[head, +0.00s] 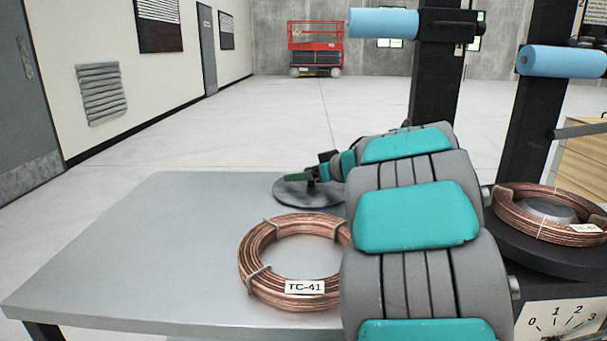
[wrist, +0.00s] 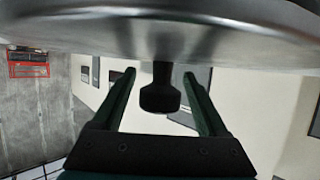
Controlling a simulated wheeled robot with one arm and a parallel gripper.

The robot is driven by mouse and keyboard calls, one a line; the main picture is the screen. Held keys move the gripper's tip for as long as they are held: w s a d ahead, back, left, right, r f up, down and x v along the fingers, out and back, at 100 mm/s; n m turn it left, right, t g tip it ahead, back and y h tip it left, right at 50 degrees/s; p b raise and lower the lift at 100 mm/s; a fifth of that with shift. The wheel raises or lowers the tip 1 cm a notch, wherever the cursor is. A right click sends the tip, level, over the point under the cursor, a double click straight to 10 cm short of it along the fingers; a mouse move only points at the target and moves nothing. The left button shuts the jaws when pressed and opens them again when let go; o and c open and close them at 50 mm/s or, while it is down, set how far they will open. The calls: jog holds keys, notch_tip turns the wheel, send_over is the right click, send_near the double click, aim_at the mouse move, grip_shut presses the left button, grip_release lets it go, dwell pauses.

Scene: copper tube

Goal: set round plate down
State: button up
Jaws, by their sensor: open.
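The round plate (head: 305,192) is a grey disc at the far right part of the metal table (head: 150,240), partly hidden by my arm. It looks level and at the tabletop, but I cannot tell for sure that it touches. In the wrist view its shiny metal face (wrist: 70,35) fills the top, with a dark knob (wrist: 160,97) sticking out. My gripper (head: 312,175) is above the plate. In the wrist view my gripper's fingers (wrist: 159,78) stand open on both sides of the knob, with gaps between.
A copper coil (head: 262,240) tagged TC-41 lies on the table nearer me, partly behind my arm. Another copper coil (head: 530,215) rests on a dark round stand with a dial (head: 560,318) at right. Dark posts with blue rollers (head: 383,23) stand behind. The table's left side is clear.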

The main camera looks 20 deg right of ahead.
notch_tip(320, 180, up, 4)
send_over(335, 196)
jog(key=shift+a+r+p, duration=0.1)
jog(key=shift+r+p, duration=0.1)
jog(key=shift+p, duration=0.25)
jog(key=shift+s+r, duration=0.2)
jog(key=shift+s, duration=0.35)
